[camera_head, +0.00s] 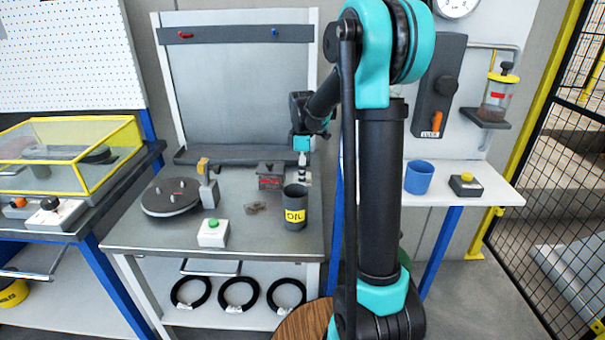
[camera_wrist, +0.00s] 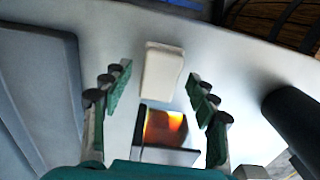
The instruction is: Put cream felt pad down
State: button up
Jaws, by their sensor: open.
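In the wrist view, the cream felt pad (camera_wrist: 163,72) is a small pale block with rounded corners. It lies between and slightly past the fingertips of my gripper (camera_wrist: 158,85). The fingers are open, with a visible gap on each side of the pad. Whether the pad rests on the bench or on something else is hard to tell. In the head view, my gripper (camera_head: 302,170) hangs over the back right of the grey bench (camera_head: 250,238), just behind the dark OIL cup (camera_head: 294,214). The pad is not clear there.
A dark box with a red-orange front (camera_head: 270,177) stands left of my gripper; its glowing face (camera_wrist: 165,128) shows between the fingers. A round turntable (camera_head: 170,197) and a green-button box (camera_head: 213,232) are further left. A blue cup (camera_head: 418,178) stands on the right shelf.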

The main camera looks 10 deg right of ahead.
notch_tip(320, 180, up, 12)
jog(key=shift+r, duration=0.15)
dwell(0.4)
